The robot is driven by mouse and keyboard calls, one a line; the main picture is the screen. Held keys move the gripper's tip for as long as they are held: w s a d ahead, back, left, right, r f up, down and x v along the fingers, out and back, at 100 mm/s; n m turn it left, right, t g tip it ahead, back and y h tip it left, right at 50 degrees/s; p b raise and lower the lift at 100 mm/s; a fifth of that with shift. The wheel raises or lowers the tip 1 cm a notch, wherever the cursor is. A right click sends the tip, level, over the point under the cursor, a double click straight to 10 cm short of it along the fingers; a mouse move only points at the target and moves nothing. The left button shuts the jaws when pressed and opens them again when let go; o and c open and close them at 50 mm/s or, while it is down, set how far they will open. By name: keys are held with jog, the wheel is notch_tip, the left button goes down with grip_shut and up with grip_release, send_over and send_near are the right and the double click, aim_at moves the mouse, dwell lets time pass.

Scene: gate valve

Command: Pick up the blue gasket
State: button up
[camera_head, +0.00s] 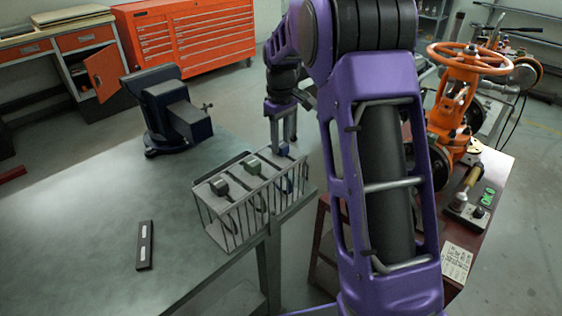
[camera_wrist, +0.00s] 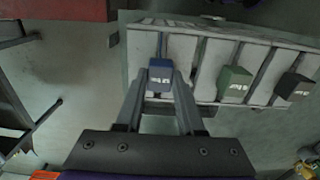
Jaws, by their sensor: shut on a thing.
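The blue gasket's block-like top (camera_wrist: 159,74) has pale markings and sits between my fingertips in the wrist view. In the head view the blue gasket (camera_head: 284,149) shows at the right end of a grey wire rack (camera_head: 234,243), just under my fingers. My gripper (camera_head: 284,140) points down and is shut on the blue gasket; it also shows in the wrist view (camera_wrist: 160,88). The gasket's lower part seems to be in the rack's end slot, partly hidden by wires. I cannot tell whether it is lifted.
A green gasket (camera_wrist: 235,84) and a dark one (camera_wrist: 294,86) stand in neighbouring slots. The rack is at the edge of a grey table (camera_head: 85,215). A vise (camera_head: 168,112) stands behind it. An orange-wheeled valve (camera_head: 466,75) is on a bench at right.

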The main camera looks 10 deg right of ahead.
grip_shut()
jog(key=shift+r, duration=0.1)
notch_tip(320, 180, up, 18)
jog(key=p, duration=0.2)
jog(key=shift+p, duration=0.35)
jog(key=shift+f, duration=0.35)
dwell(0.4)
